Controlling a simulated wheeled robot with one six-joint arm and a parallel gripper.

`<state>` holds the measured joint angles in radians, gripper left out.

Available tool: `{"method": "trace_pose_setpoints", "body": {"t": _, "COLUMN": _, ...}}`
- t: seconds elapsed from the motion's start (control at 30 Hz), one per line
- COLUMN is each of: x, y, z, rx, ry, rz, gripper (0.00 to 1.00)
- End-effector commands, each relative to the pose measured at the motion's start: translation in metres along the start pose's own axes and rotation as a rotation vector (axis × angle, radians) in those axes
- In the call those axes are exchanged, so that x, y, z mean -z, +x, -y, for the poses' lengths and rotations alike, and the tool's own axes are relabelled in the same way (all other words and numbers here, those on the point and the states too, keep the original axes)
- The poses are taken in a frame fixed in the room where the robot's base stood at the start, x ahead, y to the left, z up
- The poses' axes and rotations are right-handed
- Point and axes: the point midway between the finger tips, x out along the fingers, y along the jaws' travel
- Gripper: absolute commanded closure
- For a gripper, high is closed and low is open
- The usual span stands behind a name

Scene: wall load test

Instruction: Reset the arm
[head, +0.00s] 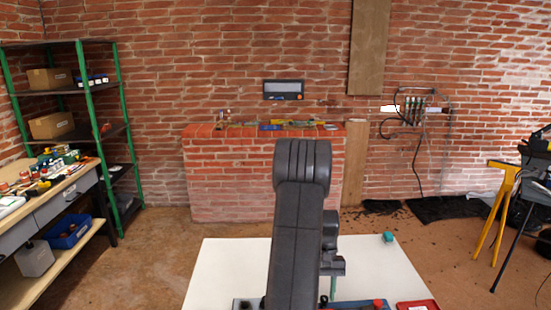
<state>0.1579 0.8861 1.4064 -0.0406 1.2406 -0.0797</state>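My dark grey arm stands upright in the middle of the head view, its rounded joint in front of the brick ledge. A smaller dark part of my arm shows at its right side, low over a white tabletop (225,270). I cannot make out my gripper's fingers; they are hidden or outside the picture.
The white tabletop bears a small teal item (388,238) and a red tray (417,305) at its right. Behind is a low brick ledge (235,180). A green-framed shelf (82,90) and cluttered workbench (60,190) stand left, a yellow trestle (497,205) right. Bare floor lies between.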

Motion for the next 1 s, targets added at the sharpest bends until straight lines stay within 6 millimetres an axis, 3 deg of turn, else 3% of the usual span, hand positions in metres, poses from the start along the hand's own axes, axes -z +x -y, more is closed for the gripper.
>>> {"method": "trace_pose_setpoints", "body": {"t": 0.7, "x": -0.0046, "y": 0.0011, "z": 0.0081, "rx": -0.363, "ry": -0.877, "rz": 0.001, "gripper": 0.68}}
{"method": "trace_pose_setpoints", "body": {"t": 1.0, "x": -0.0061, "y": 0.002, "z": 0.009, "rx": -0.465, "ry": -1.124, "rz": 0.0, "gripper": 0.68}}
